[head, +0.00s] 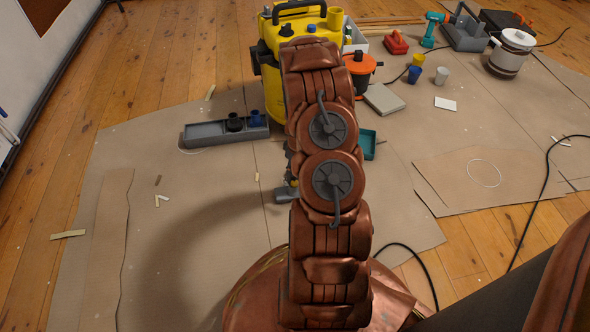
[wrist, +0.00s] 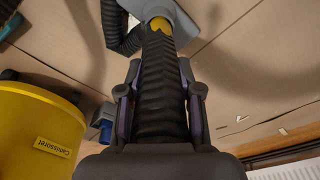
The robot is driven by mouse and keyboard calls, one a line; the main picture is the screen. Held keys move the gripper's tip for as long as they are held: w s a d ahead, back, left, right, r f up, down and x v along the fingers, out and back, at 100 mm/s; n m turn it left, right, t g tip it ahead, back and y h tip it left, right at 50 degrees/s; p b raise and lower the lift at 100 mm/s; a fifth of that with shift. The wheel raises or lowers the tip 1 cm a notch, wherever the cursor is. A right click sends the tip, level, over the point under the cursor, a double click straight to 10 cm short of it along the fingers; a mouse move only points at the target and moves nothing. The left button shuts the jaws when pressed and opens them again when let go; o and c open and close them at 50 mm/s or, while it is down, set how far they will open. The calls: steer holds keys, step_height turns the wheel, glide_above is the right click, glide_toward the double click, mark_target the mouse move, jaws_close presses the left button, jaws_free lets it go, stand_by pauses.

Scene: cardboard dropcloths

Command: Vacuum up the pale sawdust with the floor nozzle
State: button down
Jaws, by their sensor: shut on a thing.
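My gripper (wrist: 163,90) is shut on the black ribbed hose (wrist: 163,115) in the wrist view. Beyond the fingertips, the hose meets a yellow collar (wrist: 159,24) and the grey floor nozzle (wrist: 182,20), partly cut off by the picture's top edge. In the head view, my arm hides the gripper; a small grey part, likely the nozzle (head: 286,195), shows at the arm's left, low over the cardboard. The yellow vacuum canister (head: 273,80) stands behind my arm and also shows in the wrist view (wrist: 38,130). I cannot make out a sawdust patch.
A grey tray (head: 205,135) with dark attachments lies left of the canister. Pale slivers (head: 162,199) lie on the cardboard (head: 170,250). An orange-lidded container (head: 361,68), cups, a grey toolbox (head: 465,35) and a white pot (head: 510,52) stand right. A black cable (head: 540,190) crosses the right. Left cardboard is mostly clear.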

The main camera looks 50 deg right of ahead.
steer(key=shift+w+d+b, duration=0.7)
steer(key=shift+w+d, duration=1.95)
steer(key=shift+w, duration=0.9)
step_height(320, 180, up, 6)
steer(key=p, duration=0.3)
steer(key=shift+p, duration=0.4)
steer(key=shift+w+r, duration=0.1)
steer(key=shift+r, duration=0.1)
